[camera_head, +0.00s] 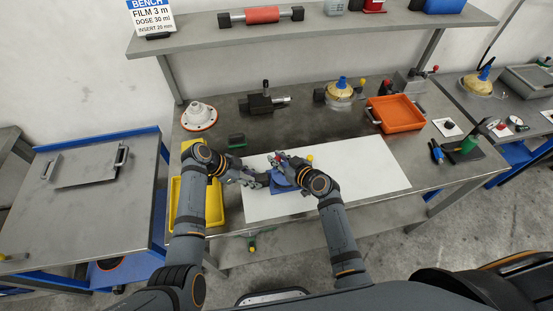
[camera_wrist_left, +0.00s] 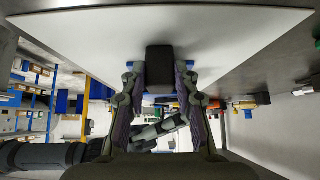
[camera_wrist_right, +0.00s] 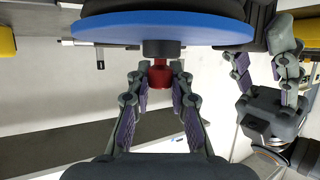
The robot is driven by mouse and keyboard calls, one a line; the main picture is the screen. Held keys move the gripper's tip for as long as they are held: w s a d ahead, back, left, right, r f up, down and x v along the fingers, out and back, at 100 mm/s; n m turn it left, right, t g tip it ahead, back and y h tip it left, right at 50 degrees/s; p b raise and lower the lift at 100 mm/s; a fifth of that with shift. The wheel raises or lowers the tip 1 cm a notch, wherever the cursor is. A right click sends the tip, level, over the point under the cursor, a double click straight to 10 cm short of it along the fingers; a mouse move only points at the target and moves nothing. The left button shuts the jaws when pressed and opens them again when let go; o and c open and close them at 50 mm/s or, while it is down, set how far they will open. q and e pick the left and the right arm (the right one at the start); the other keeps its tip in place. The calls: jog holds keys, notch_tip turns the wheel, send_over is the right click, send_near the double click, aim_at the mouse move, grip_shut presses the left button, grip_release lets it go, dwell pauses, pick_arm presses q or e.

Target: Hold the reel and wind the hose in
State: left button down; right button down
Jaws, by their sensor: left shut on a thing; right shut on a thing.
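The blue reel (camera_head: 284,184) is over the white mat, partly covered by my right arm. My left gripper (camera_head: 264,180) comes in from the left and is shut on a dark block-like grip (camera_wrist_left: 159,66) at the reel's side. My right gripper (camera_head: 281,162) is shut on a red crank knob (camera_wrist_right: 159,75). The knob stands off a dark hub beside the reel's blue disc (camera_wrist_right: 150,32). Dark rounded material shows behind the disc; I cannot tell if it is wound hose. No loose hose is clearly visible.
The white mat (camera_head: 365,170) is clear on its right. A yellow tray (camera_head: 231,207) stands at the left, an orange tray (camera_head: 398,115) at the back right. A white flanged part (camera_head: 199,117) and a dark clamp (camera_head: 263,103) stand behind. A small green-yellow piece (camera_head: 252,244) shows below the table's front edge.

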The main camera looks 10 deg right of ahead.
dwell(0.4)
jog(key=c, duration=1.2)
grip_release()
jog(key=v, duration=1.2)
jog(key=shift+d+f, duration=0.1)
jog(key=shift+f, duration=0.05)
